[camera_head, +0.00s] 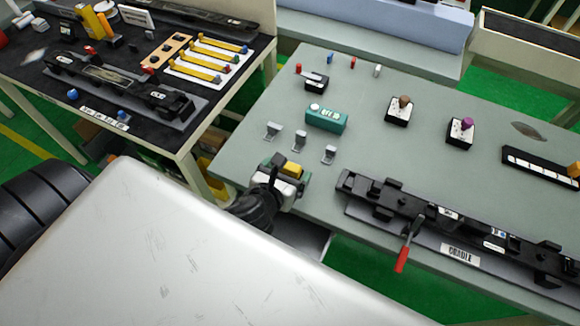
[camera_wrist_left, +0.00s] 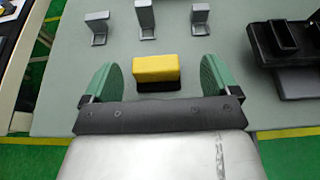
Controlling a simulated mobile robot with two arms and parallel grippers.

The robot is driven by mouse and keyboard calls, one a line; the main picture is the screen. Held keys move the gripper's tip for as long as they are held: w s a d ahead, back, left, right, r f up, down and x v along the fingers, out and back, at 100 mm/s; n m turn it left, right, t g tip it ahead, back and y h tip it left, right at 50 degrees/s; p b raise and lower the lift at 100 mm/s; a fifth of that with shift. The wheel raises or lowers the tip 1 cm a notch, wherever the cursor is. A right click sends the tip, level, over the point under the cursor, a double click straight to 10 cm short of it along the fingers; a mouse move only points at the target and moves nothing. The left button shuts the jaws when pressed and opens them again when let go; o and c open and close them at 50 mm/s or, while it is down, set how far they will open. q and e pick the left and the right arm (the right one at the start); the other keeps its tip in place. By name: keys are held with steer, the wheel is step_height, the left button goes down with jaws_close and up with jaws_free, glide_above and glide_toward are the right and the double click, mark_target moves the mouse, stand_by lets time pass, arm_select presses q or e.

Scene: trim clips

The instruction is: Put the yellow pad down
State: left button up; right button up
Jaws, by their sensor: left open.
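The yellow pad (camera_wrist_left: 155,67), a small yellow block with a black underside, sits on the grey-green table in the left wrist view. My left gripper (camera_wrist_left: 157,82) is open, with one green finger on each side of the pad. Gaps show between the pad and both fingers. My right gripper is not in view.
Several grey brackets, one of them a middle bracket (camera_head: 299,140), stand just beyond the gripper. A long black cradle (camera_head: 460,253) with a red-handled lever (camera_head: 403,255) lies to the right. A teal box (camera_head: 326,118) stands farther back. A dark workbench (camera_head: 130,68) is at left.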

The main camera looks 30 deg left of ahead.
mark_target(289, 166)
arm_select(q)
steer(key=x, duration=0.5)
steer(key=shift+a+f+p, duration=0.25)
steer(key=shift+a+p, duration=0.05)
steer(key=shift+p, duration=0.1)
steer(key=c, duration=1)
steer(key=shift+r, duration=0.1)
